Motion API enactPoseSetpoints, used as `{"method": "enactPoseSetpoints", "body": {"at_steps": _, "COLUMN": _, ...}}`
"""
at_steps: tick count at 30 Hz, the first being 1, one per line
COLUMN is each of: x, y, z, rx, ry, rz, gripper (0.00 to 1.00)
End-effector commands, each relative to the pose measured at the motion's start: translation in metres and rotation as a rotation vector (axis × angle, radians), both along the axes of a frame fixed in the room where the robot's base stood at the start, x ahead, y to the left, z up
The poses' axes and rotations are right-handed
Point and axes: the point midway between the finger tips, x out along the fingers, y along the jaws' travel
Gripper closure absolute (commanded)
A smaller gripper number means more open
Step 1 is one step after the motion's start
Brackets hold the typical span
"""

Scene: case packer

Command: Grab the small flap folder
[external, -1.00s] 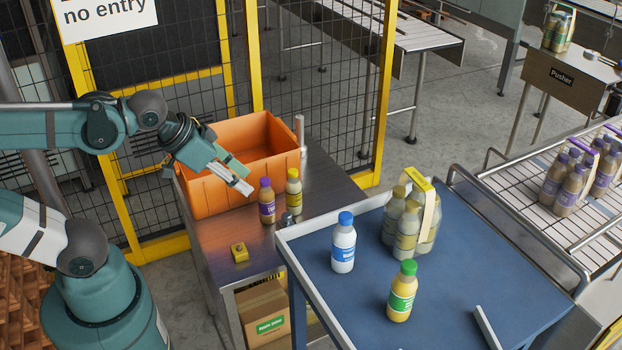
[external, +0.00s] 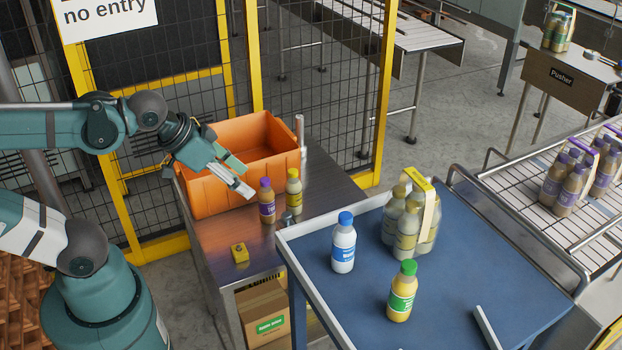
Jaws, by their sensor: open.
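My gripper (external: 246,181) is open and empty. It hangs over the front right part of the orange crate (external: 203,203), above and left of a purple-capped bottle (external: 267,206). Nothing in view is clearly marked as a small flap folder, and I cannot tell which item it is. A short pale bar (external: 487,328) lies at the front right of the blue table. A small grey metal part (external: 288,220) shows at the steel table's right edge, partly hidden by the bottles.
A yellow-capped bottle (external: 293,188) and a yellow button box (external: 240,254) are on the steel table (external: 328,188). The blue table (external: 465,245) holds a blue-capped bottle (external: 344,245), a green-capped bottle (external: 402,295) and a bottle pack (external: 407,225). A yellow-framed fence (external: 384,90) stands behind.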

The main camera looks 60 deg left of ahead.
Motion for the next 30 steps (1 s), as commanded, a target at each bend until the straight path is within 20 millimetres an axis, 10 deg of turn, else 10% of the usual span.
{"method": "enactPoseSetpoints", "body": {"at_steps": 30, "x": 0.036, "y": 0.010, "z": -0.016, "rx": 0.166, "ry": 0.117, "rz": -0.242, "gripper": 0.51}}
